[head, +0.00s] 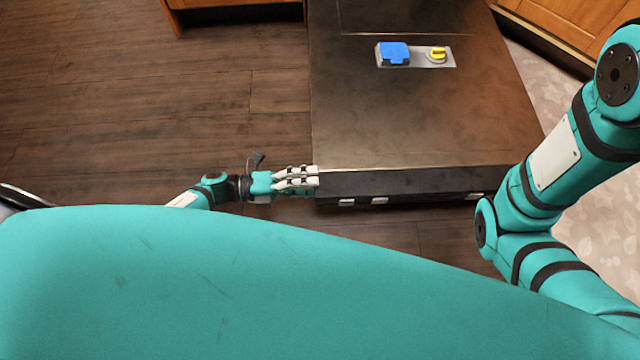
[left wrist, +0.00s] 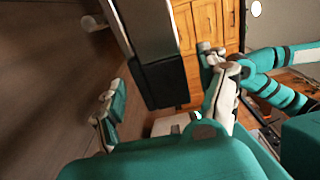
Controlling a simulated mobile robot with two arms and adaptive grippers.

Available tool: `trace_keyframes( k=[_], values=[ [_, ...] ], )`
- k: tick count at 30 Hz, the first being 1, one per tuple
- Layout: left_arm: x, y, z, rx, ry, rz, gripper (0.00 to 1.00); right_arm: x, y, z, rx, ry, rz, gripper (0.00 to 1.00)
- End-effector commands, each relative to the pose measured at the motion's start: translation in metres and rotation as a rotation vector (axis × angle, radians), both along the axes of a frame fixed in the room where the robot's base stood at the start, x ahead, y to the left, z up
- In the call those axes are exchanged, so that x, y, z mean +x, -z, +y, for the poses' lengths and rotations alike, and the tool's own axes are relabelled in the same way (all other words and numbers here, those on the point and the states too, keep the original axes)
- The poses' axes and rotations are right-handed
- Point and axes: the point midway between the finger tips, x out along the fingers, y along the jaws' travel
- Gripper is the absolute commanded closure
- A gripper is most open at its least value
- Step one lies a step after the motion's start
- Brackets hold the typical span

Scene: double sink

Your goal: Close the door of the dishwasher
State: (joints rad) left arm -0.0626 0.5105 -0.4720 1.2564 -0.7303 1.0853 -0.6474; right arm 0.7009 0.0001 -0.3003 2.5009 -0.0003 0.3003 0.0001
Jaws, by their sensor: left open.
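The dishwasher door (head: 420,120) is open, folded down, its dark inner face up with a blue and yellow dispenser (head: 415,55) on it. Its black outer edge (head: 400,185) faces me. My left gripper (head: 308,178) is at the left corner of that edge. In the left wrist view the door edge (left wrist: 163,82) shows between the spread fingers of my left gripper (left wrist: 165,100). The gripper is open; whether a finger touches the door I cannot tell. My right arm comes in at the right of the head view; its gripper is not visible.
Wooden floor (head: 120,90) lies free to the left of the door. Wooden cabinets stand at the top left (head: 235,3) and top right (head: 570,25). A pale patterned rug (head: 610,220) lies to the right. My teal body hides the bottom of the head view.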

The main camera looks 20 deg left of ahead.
Motion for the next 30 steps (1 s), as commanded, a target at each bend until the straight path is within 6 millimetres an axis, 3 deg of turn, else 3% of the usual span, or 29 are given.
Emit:
trace_keyframes(
  k=[6, 16, 30],
  values=[
    [0.007, 0.001, -0.021, 0.0, 0.001, 0.0, 0.24, 0.0, 0.008, 0.0, 0.0, 0.0, 0.0, 0.71],
    [0.008, 0.0, -0.025, 0.001, 0.0, 0.0, 0.24, 0.0, 0.008, 0.0, 0.0, 0.0, 0.0, 0.71],
    [0.008, 0.0, -0.024, 0.001, 0.0, 0.0, 0.84, 0.0, 0.008, 0.0, 0.0, 0.0, 0.001, 0.71]
  ],
)
